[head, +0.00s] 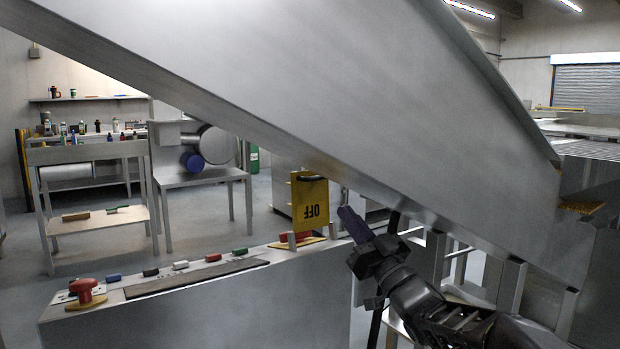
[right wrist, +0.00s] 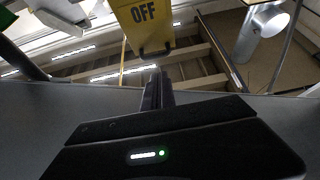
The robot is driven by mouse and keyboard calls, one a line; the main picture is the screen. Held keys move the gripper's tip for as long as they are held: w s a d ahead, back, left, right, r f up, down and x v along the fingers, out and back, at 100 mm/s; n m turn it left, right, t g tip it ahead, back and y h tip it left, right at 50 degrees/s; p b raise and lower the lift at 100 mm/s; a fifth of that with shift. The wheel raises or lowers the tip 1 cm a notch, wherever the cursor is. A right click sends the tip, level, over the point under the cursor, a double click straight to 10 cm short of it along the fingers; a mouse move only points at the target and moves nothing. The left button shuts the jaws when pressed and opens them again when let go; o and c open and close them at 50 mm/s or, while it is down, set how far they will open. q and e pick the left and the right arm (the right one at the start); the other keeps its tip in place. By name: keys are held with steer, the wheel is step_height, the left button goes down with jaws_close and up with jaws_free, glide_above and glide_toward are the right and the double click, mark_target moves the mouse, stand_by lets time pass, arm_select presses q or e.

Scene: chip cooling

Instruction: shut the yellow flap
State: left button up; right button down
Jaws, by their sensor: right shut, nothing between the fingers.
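The yellow flap (head: 309,203) stands upright at the right end of the grey control panel, raised off its base plate (head: 298,243). It has OFF written on it, upside down in the head view, and a dark handle at its top edge. In the right wrist view the flap (right wrist: 143,24) shows at the top, beyond the fingertips, with its handle towards me. My right gripper (head: 351,222) is shut and empty, just right of the flap. In the wrist view its fingers (right wrist: 156,88) point at the handle, with a small gap visible. My left gripper is out of view.
A large slanted metal chute (head: 330,90) hangs over the panel and my right arm. The panel's top carries a red emergency button (head: 84,290) at left and several coloured switches (head: 181,265). Workbenches stand behind at left. Open floor lies between them and the panel.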

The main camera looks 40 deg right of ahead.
mark_target(309, 198)
steer(key=shift+s+d, duration=0.15)
steer(key=shift+s, duration=0.05)
steer(key=shift+w, duration=0.1)
steer(key=x, duration=1)
steer(key=p, duration=0.2)
steer(key=w+g+p, duration=0.1)
steer(key=p, duration=0.1)
steer(key=shift+w+r+g+p, duration=0.3)
steer(key=shift+p, duration=0.05)
